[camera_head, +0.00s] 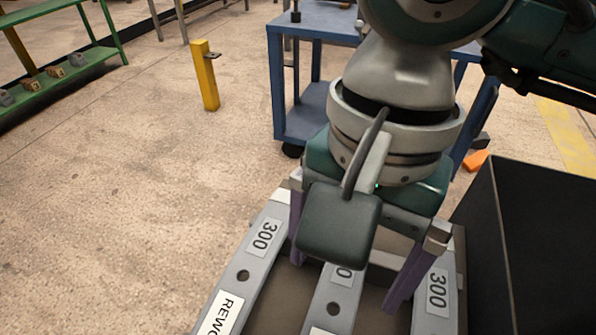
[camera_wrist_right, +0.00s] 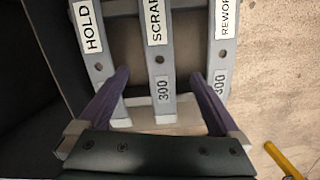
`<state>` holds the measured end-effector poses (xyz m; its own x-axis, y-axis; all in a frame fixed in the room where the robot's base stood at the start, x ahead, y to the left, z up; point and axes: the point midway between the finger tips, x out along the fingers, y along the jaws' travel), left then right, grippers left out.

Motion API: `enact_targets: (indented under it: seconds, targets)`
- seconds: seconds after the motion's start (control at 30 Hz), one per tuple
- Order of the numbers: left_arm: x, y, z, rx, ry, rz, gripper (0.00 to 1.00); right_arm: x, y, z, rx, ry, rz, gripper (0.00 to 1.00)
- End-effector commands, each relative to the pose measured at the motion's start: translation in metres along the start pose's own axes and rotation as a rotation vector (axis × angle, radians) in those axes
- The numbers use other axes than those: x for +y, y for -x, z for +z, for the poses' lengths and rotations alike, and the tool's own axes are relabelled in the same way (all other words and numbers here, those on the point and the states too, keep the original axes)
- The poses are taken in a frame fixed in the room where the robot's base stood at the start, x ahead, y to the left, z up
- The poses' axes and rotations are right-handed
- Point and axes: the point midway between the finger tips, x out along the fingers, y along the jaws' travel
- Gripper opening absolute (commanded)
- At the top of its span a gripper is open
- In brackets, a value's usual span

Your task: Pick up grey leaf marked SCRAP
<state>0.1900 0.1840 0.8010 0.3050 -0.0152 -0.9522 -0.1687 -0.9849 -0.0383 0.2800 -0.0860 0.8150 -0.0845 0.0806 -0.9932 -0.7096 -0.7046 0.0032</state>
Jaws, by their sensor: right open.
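The grey leaf marked SCRAP (camera_wrist_right: 157,62) is the middle one of three side by side in the right wrist view. It carries a 300 label and a round hole. In the head view its near part (camera_head: 333,298) shows; its far end is hidden behind my right gripper. My right gripper (camera_head: 343,285) is open and points down over this leaf, with one purple finger on each side of it. I cannot tell how deep the fingertips reach. Nothing is between the fingers except the leaf; they look apart from it. My left gripper is not in view.
The HOLD leaf (camera_wrist_right: 96,62) and the REWORK leaf (camera_wrist_right: 221,50) lie close on either side. A tall black box (camera_head: 535,250) stands at the right. A blue cart (camera_head: 300,110), a yellow post (camera_head: 205,78) and green shelving (camera_head: 60,75) stand farther back. Floor at left is clear.

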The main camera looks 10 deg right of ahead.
Motion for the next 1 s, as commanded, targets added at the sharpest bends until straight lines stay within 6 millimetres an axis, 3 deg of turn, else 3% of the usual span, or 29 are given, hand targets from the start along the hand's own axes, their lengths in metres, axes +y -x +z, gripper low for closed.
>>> enact_targets:
  seconds: [0.5,0.77,1.0]
  targets:
    - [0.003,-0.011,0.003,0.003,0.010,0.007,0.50,0.001,-0.065,0.001,-0.005,-0.002,-0.002,0.99]
    - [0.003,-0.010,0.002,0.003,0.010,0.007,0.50,0.001,-0.067,0.000,-0.003,-0.001,-0.003,0.99]
    - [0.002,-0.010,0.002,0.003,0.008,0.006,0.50,0.001,-0.067,0.000,-0.003,-0.001,-0.003,0.73]
